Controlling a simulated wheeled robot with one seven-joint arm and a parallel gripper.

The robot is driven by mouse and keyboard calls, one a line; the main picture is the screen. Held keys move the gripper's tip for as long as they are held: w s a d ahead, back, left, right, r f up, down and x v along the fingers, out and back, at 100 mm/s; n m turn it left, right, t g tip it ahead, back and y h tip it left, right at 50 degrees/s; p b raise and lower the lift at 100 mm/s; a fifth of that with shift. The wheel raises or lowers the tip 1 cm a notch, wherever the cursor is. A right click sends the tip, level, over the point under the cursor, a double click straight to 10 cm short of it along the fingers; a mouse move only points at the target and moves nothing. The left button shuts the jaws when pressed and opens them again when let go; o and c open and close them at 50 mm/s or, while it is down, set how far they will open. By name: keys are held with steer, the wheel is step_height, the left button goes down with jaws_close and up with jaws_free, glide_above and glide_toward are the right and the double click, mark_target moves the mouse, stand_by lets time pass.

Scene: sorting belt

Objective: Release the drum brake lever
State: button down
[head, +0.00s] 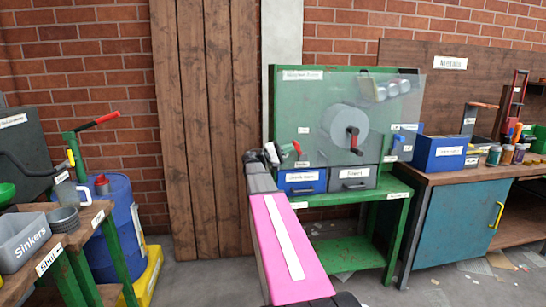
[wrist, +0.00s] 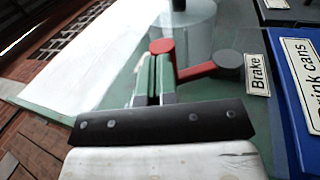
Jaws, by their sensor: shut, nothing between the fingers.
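The drum brake lever (wrist: 196,73) has a red arm running left from a dark grey round hub (wrist: 230,62), beside a white "Brake" label (wrist: 257,74). A red rounded end (wrist: 162,46) shows just beyond my fingertips; I take it as the lever's knob. My gripper (wrist: 155,78) is shut and empty, its green-padded fingers in front of the lever and hiding part of it. Whether they touch it is unclear. In the head view my gripper (head: 284,150) is at the left of the green machine's front, with red of the lever (head: 297,147) at its tip.
The green machine panel (head: 290,100) carries a grey drum (head: 345,128) with a red-handled crank (head: 353,142). Below are a blue drinks-can bin (head: 302,188) and a grey bin (head: 352,184). A workbench (head: 440,176) stands right; a blue barrel (head: 105,235) stands left.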

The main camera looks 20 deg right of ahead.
mark_target(297, 143)
steer(key=shift+s+d+r+t+y, duration=0.15)
steer(key=shift+d+r+t+y, duration=0.15)
steer(key=shift+d+r+y, duration=0.55)
steer(key=d+y, duration=0.1)
steer(key=r+y, duration=0.1)
steer(key=y, duration=0.1)
steer(key=shift+s+d+t, duration=0.3)
steer(key=shift+d+t, duration=0.05)
steer(key=shift+t, duration=0.05)
steer(key=shift+s+d+r, duration=0.15)
steer(key=shift+d+r, duration=0.05)
steer(key=shift+d, duration=0.3)
